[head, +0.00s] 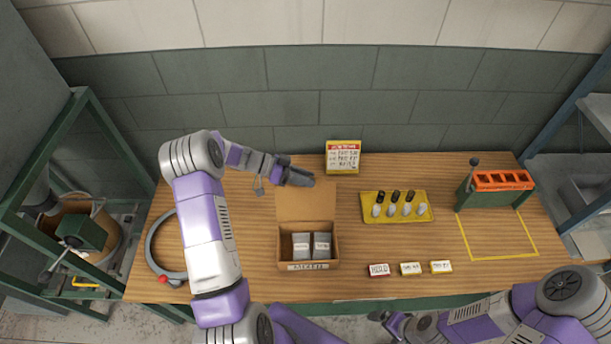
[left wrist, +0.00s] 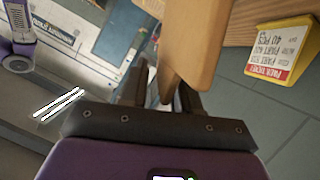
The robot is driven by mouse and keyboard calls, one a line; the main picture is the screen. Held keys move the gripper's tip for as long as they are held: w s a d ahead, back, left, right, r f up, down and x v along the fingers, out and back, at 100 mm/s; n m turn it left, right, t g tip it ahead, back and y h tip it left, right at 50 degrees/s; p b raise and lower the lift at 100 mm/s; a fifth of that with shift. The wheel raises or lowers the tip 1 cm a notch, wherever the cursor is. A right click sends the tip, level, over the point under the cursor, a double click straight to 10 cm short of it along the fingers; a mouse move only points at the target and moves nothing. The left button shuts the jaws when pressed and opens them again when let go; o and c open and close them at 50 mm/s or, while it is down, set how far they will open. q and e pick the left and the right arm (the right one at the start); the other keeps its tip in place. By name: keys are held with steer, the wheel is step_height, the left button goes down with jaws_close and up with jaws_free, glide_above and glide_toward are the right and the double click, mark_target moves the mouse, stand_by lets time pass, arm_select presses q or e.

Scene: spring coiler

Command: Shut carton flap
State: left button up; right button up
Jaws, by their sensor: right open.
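The cardboard carton (head: 282,255) stands near the front of the table, with grey boxes (head: 312,244) inside. Its wide flap (head: 305,207) stands up at the back edge, so the carton is open. My left gripper (head: 302,178) is at the flap's far top edge; I cannot tell whether they touch. In the left wrist view a brown panel, seemingly the flap (left wrist: 192,40), reaches toward the two fingers (left wrist: 163,95). A gap shows between the fingers, but whether they pinch the panel is unclear. My right gripper (head: 380,315) is open below the table's front edge.
A yellow sign (head: 343,157) stands behind the carton and also shows in the left wrist view (left wrist: 280,50). A yellow tray (head: 417,214) with several pegs lies to the right. Small labelled blocks (head: 411,269) line the front. A green stand with an orange rack (head: 502,180) is far right.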

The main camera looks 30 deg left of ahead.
arm_select(q)
jaws_close()
stand_by(1.5)
